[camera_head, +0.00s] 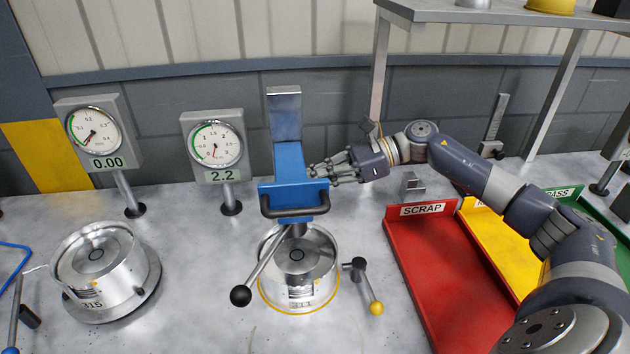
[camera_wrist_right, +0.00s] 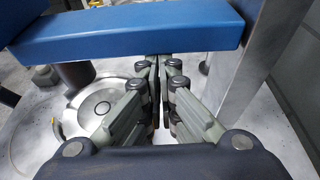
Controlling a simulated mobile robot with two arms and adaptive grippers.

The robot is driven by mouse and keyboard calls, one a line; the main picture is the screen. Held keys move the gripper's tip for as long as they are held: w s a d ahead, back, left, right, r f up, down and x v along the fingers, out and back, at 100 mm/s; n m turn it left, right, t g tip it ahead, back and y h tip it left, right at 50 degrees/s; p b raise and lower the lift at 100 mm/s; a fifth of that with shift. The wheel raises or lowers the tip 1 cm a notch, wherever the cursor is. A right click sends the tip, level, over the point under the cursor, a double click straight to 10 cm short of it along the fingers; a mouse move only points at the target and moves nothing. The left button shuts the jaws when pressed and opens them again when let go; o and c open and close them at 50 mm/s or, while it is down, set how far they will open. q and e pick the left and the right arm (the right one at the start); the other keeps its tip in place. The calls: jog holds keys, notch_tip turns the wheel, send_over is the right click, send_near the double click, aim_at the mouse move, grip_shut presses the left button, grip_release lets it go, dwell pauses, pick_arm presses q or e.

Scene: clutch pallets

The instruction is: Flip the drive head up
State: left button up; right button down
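The blue drive head (camera_head: 290,165) is in front of a grey metal column (camera_head: 285,112), with a dark bar handle (camera_head: 295,209) on its front. It sits low, above a round silver clutch (camera_head: 317,262) whose far part it hides. My right gripper (camera_head: 312,171) is at the right side of the drive head, its fingers pointing left at it. In the right wrist view, the blue head (camera_wrist_right: 130,38) crosses the top and its edge hides the fingertips. The fingers run close together with nothing visible between them. I cannot tell whether they touch the head. My left gripper is out of view.
A black-knobbed lever (camera_head: 241,295) and a yellow-knobbed lever (camera_head: 375,307) flank the clutch. Two dial gauges stand behind, one reading 2.2 (camera_head: 216,150). Another clutch (camera_head: 98,262) is at left. Red (camera_head: 432,285), yellow and green trays lie right, under my arm. A shelf (camera_head: 500,14) overhangs behind.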

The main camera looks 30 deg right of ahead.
notch_tip(320, 180, down, 4)
jog(key=b, duration=0.4)
jog(key=b+v, duration=0.2)
jog(key=v, duration=0.8)
jog(key=shift+b, duration=0.35)
